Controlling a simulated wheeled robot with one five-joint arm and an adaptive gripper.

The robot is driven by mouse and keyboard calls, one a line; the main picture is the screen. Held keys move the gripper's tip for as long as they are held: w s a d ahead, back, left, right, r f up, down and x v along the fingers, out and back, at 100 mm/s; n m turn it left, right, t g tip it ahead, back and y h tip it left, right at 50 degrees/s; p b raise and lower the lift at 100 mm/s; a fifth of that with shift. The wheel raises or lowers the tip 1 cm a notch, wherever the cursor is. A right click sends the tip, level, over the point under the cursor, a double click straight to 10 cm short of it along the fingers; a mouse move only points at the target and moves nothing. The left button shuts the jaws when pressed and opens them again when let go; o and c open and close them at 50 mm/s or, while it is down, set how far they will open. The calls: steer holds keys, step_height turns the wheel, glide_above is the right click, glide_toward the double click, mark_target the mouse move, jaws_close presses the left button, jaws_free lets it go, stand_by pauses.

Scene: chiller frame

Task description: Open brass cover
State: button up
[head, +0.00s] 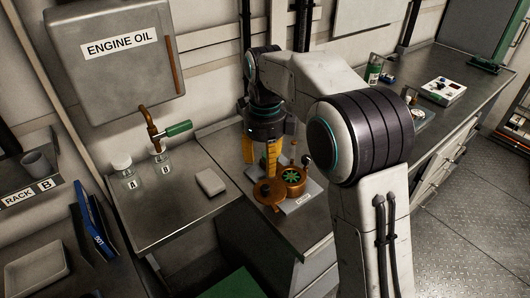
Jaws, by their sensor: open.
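A round brass housing (293,176) stands on a light plate on the bench, with a green star-shaped part visible inside its open top. A brass disc-shaped cover (267,191) sits to the left of the housing, off its opening. Whether a hinge joins the two is too small to tell. My gripper (260,168) points down with its yellow fingers apart, just behind and above the cover. Its right finger overlaps the cover's far edge in the picture; I cannot tell whether they touch. Nothing shows between the fingers.
A labelled plate (301,200) lies under the housing. To the left are bottles A (125,172) and B (161,160), under the oil tank (116,61) and its tap (152,125), and a pale block (211,182). A white control box (443,91) stands on the right bench.

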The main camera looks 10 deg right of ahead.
steer(key=shift+r, duration=1.15)
